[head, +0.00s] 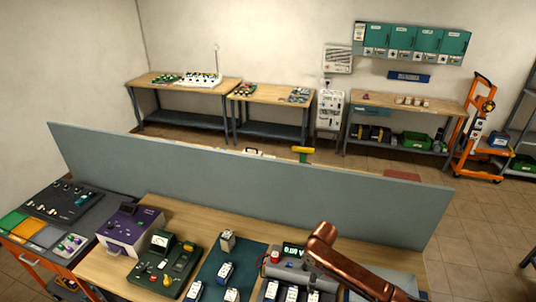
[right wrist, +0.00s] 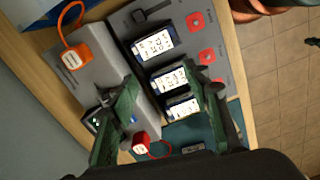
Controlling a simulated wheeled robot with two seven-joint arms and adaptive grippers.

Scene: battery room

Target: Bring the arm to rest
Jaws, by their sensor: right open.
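My right arm (head: 350,262) comes in at the lower right of the head view as a copper-coloured link over the bench; its gripper cannot be made out there. In the right wrist view my right gripper (right wrist: 160,78) has two dark green fingers spread apart with nothing held between them. It is above a grey device and a dark tray (right wrist: 125,30) holding labelled battery packs (right wrist: 155,45). Whether the fingers touch anything below cannot be told. My left gripper is not in view.
The wooden bench (head: 180,217) holds a purple device (head: 130,228), a dark green tester (head: 165,265) and a teal mat (head: 208,270) with small packs. A grey partition (head: 240,180) stands behind. Orange (right wrist: 72,58) and red (right wrist: 140,138) connectors lie near my right gripper.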

